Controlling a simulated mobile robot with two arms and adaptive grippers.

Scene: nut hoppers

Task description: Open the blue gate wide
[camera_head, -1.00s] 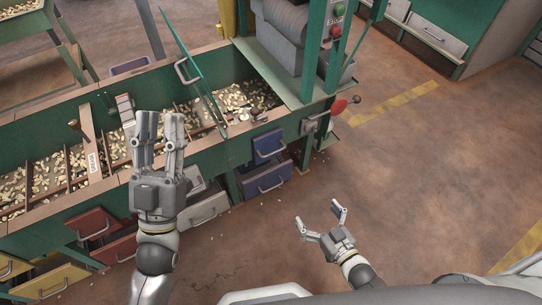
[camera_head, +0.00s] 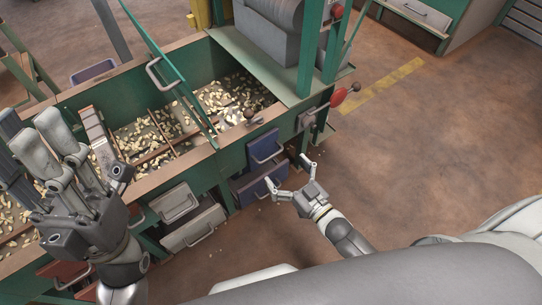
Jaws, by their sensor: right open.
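Two blue fronts with pale handles are set one above the other at the right end of the green hopper bench: an upper one (camera_head: 264,146) and a lower one (camera_head: 250,187). I cannot tell for sure which is the gate; both look shut. My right gripper (camera_head: 287,172) is open and empty, its fingers spread just right of the lower blue front, its tips pointing toward the bench. One fingertip overlaps the lower front's edge; contact cannot be told. My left gripper (camera_head: 42,134) is over the hopper trays at the far left, its finger gap unclear.
White fronts (camera_head: 175,203) lie left of the blue ones. A tilted green panel (camera_head: 165,65) with a handle rises above the nut trays (camera_head: 145,135). A red knob (camera_head: 338,97) and dark levers stick out at the bench's right end. The floor to the right is clear.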

